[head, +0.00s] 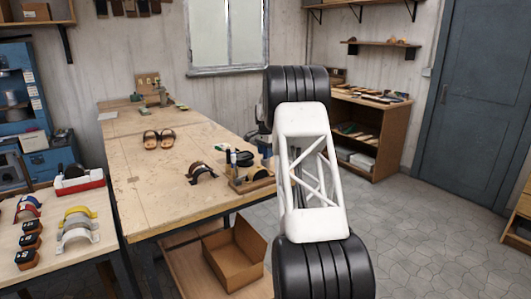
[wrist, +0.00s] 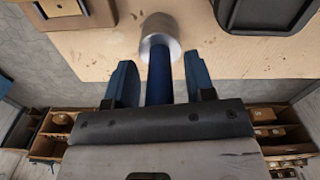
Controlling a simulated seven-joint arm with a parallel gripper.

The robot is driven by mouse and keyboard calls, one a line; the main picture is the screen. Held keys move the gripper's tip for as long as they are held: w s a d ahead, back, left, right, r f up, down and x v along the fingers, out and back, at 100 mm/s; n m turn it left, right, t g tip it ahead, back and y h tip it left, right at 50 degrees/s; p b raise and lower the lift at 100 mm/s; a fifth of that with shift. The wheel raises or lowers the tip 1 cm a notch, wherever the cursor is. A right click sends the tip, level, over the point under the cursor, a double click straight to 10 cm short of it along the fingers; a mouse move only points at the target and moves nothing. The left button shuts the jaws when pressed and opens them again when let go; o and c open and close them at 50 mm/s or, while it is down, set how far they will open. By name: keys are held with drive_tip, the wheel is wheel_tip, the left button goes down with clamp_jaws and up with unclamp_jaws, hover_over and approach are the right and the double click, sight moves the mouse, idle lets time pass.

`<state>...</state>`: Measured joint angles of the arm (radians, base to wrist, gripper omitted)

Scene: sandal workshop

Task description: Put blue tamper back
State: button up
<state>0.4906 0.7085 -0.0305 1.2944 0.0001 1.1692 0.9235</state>
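The blue tamper shows in the wrist view as a blue handle (wrist: 160,85) with a round silver metal end (wrist: 160,38) over the pale bench top. My gripper (wrist: 160,62) has its two blue fingers on either side of the handle. A narrow gap shows between each finger and the handle, so it looks open around the tamper rather than closed on it. In the head view my white and black arm hides most of the gripper, and I cannot make out the tamper there. A wooden stand (head: 252,184) with small tools is on the bench just left of my arm.
The wooden bench (head: 145,205) has sandals (head: 159,139) and a dark arched piece (head: 202,171) on it. A dark tray (wrist: 262,14) is at the wrist view's top right. A cardboard box (head: 235,255) sits below the bench. The bench's left front is bare.

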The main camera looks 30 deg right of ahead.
wheel_tip(320, 180, up, 12)
drive_tip(key=shift+r, duration=0.15)
idle(0.8)
drive_tip(key=shift+a, duration=0.1)
idle(0.7)
drive_tip(key=shift+s+a+r, duration=0.1)
drive_tip(key=shift+a+r, duration=0.1)
drive_tip(key=shift+a, duration=0.05)
drive_tip(key=s+a+r+n, duration=0.3)
drive_tip(key=s+a+r, duration=0.1)
drive_tip(key=s+a, duration=0.6)
drive_tip(key=s+a+r+n+t, duration=0.1)
drive_tip(key=s+a+r+n, duration=0.15)
drive_tip(key=s+a, duration=0.75)
drive_tip(key=s+a+r+n, duration=0.3)
drive_tip(key=s+a+r, duration=0.3)
drive_tip(key=a, duration=0.7)
drive_tip(key=s+a+f+n, duration=0.2)
drive_tip(key=s+a+f, duration=0.3)
drive_tip(key=s, duration=0.7)
drive_tip(key=s+a+f+n+t, duration=0.1)
drive_tip(key=s+a+f+n, duration=0.2)
drive_tip(key=s, duration=1)
drive_tip(key=s+a+f+n, duration=0.2)
drive_tip(key=s+a+f, duration=0.5)
drive_tip(key=s, duration=0.6)
drive_tip(key=shift+a+t, duration=0.3)
drive_tip(key=shift+a, duration=0.2)
